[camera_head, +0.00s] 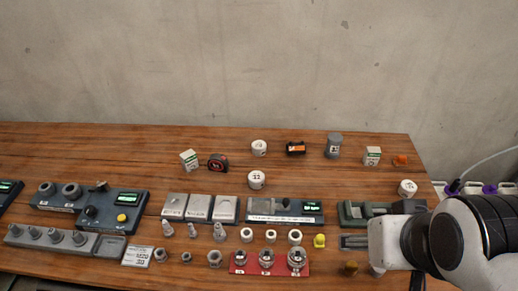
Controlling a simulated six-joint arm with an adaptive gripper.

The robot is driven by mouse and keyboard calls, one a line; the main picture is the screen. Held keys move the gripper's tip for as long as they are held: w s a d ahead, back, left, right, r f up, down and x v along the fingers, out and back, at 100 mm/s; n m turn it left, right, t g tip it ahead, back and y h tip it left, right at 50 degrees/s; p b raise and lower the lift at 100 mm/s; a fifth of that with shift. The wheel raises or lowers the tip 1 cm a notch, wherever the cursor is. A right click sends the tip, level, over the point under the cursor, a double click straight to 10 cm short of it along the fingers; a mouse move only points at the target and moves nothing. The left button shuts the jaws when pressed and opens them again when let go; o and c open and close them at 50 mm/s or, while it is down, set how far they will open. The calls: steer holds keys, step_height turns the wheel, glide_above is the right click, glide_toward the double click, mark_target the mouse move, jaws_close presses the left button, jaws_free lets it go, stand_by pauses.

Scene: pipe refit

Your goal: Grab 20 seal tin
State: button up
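Three round white tins stand on the wooden table. One tin (259,148) is at the back, left of the orange and black item. Another tin (256,180) is nearer, and its label looks like 22. The third tin (407,188) stands at the right near my arm. The labels on the back and right tins are too small to read surely, so I cannot tell which is 20. My arm comes in at the lower right, over the table's right end. My gripper cannot be made out.
Behind are small boxes (189,160), a tape measure (218,163), a grey canister (333,146) and an orange piece (400,160). Fixtures with displays (285,210), fittings and a red tray (251,269) fill the front. Bare table lies between the back items. A concrete wall stands behind.

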steer(key=w+a+f+n+t, duration=0.1)
steer(key=w+a+f+t, duration=0.1)
steer(key=w, duration=1.5)
steer(key=w+a+f+n+t, duration=0.1)
steer(key=w+a+f+t, duration=0.1)
steer(key=w, duration=1.6)
steer(key=w+a+f+n+t+y, duration=0.1)
steer(key=w+a+f+n+y, duration=0.15)
steer(key=w+a+f, duration=0.65)
steer(key=t+y, duration=0.1)
steer(key=y, duration=0.3)
glide_toward(260, 146)
steer(key=shift+w+a+r+n+h, duration=0.1)
steer(key=shift+w+a+n+h, duration=0.15)
steer(key=shift+w+n, duration=0.25)
steer(key=shift+a+f, duration=0.25)
steer(key=shift+f, duration=0.25)
steer(key=shift+w, duration=0.1)
steer(key=shift+x, duration=1.25)
